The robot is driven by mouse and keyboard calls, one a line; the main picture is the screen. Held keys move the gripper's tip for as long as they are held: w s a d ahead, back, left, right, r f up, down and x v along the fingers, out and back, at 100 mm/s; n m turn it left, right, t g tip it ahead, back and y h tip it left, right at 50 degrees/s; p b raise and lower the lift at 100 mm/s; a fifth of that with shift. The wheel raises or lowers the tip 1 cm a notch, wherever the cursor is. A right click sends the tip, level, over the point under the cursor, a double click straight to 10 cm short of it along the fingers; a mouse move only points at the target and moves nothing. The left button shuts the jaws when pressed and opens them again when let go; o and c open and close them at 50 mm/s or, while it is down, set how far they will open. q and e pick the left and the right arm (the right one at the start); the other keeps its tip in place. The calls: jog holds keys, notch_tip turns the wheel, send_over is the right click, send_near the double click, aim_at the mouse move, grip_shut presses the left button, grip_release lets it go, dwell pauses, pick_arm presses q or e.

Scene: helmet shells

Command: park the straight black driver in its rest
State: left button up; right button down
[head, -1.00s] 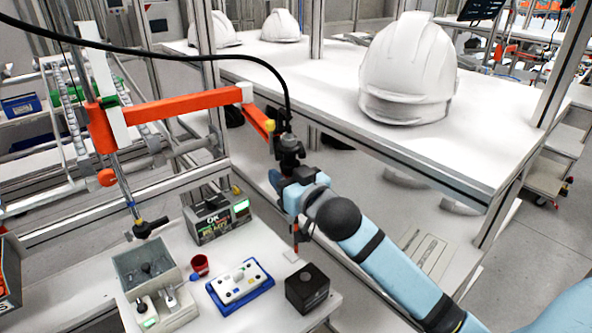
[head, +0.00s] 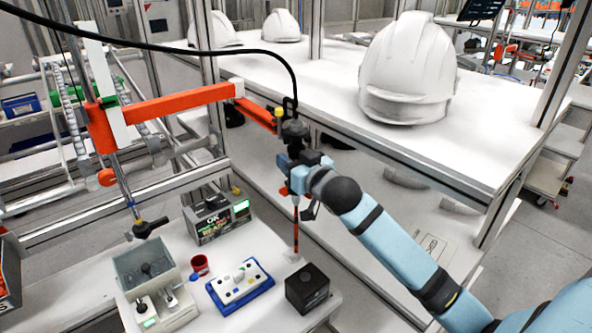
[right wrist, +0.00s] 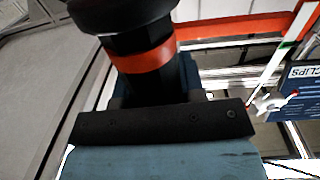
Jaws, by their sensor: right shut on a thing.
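The straight black driver (head: 294,132) hangs upright from the end of an orange jointed arm (head: 190,103), with a black cable on top. My right gripper (head: 302,172) is shut around its body. In the right wrist view the driver (right wrist: 150,82) fills the top middle, black with an orange band, between the jaws. A thin dark and red shaft (head: 296,222) points down below the gripper, its lower end near the bench edge. A black block (head: 307,288) with a small round mark on top stands nearby; I cannot tell whether it is the rest. My left gripper is out of view.
The bench holds a blue tray (head: 240,285) with a white insert, a red cup (head: 200,265), a grey bin (head: 145,268) and an OK display box (head: 217,218). A white shelf (head: 330,95) with helmet shells stands behind my right arm.

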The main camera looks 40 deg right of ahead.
dwell(0.3)
grip_release()
jog(key=s, duration=1.1)
dwell(0.6)
jog(key=shift+d, duration=0.1)
dwell(0.3)
jog(key=s+a+f+g, duration=0.2)
jog(key=s+f+g, duration=0.1)
jog(key=f, duration=0.3)
jog(key=s+a+f+g, duration=0.2)
jog(key=s+f+g, duration=0.1)
jog(key=f, duration=0.4)
jog(key=s+a+f+n+g, duration=0.1)
jog(key=s+a+f+g, duration=0.3)
jog(key=s, duration=0.4)
jog(key=s+a+f+n+g, duration=0.1)
jog(key=s+a+f+g, duration=0.25)
jog(key=s+f, duration=0.4)
jog(key=w+a+f+t+y, duration=0.1)
jog(key=w+a+f+t, duration=0.1)
jog(key=f, duration=0.4)
jog(key=w+a+f+t+y, duration=0.1)
jog(key=w+a+f+t, duration=0.1)
jog(key=f+t, duration=0.2)
notch_tip(320, 180, down, 4)
jog(key=shift+w+a+r, duration=0.2)
jog(key=shift+w+a, duration=0.1)
jog(key=shift+a, duration=0.1)
